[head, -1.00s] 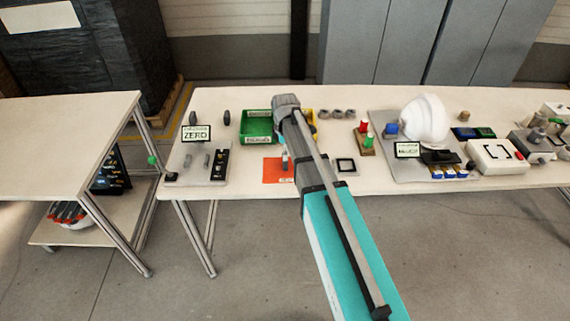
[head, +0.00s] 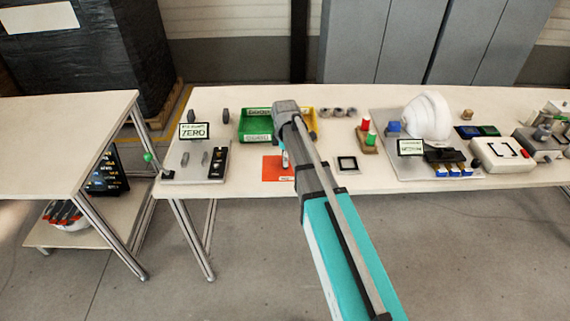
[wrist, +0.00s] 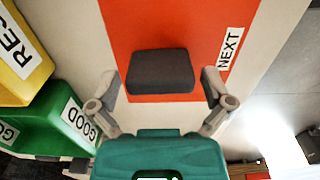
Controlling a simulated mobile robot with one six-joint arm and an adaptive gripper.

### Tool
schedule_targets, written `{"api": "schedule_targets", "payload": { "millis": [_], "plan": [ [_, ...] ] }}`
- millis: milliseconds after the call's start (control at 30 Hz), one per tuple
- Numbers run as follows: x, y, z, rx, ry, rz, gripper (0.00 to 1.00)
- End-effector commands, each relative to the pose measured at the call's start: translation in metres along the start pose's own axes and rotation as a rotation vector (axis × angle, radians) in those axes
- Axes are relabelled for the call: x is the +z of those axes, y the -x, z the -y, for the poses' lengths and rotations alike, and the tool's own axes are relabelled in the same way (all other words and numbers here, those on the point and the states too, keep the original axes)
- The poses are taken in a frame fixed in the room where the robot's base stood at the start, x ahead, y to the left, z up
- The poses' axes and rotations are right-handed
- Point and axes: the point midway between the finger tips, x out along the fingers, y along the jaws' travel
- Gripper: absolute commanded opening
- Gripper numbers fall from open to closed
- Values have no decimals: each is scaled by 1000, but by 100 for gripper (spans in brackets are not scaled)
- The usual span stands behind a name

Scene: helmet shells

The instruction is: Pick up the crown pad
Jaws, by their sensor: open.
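The dark grey block-like pad, which I take as the crown pad (wrist: 160,71), lies on the orange mat (wrist: 190,20) in the wrist view. The mat also shows in the head view (head: 271,172); there my arm hides the pad. My gripper (wrist: 160,88) is open, with one finger on each side of the pad's near part and a gap on both sides. The pad is not held. In the head view, a fingertip of my gripper (head: 285,160) shows over the mat.
A green bin (head: 253,124) labelled GOOD and a yellow bin (wrist: 22,60) stand close to the mat. A white helmet shell (head: 428,116) stands further right, and a ZERO panel (head: 194,131) to the left.

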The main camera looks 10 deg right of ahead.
Motion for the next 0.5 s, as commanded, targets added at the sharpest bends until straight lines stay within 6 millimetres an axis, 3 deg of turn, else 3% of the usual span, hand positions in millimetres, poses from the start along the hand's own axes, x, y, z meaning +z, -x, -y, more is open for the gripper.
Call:
{"api": "schedule_targets", "payload": {
  "millis": [133,500],
  "plan": [
    [0,-10,0,0,0,0,100],
    [0,-11,0,0,0,0,100]
  ]
}}
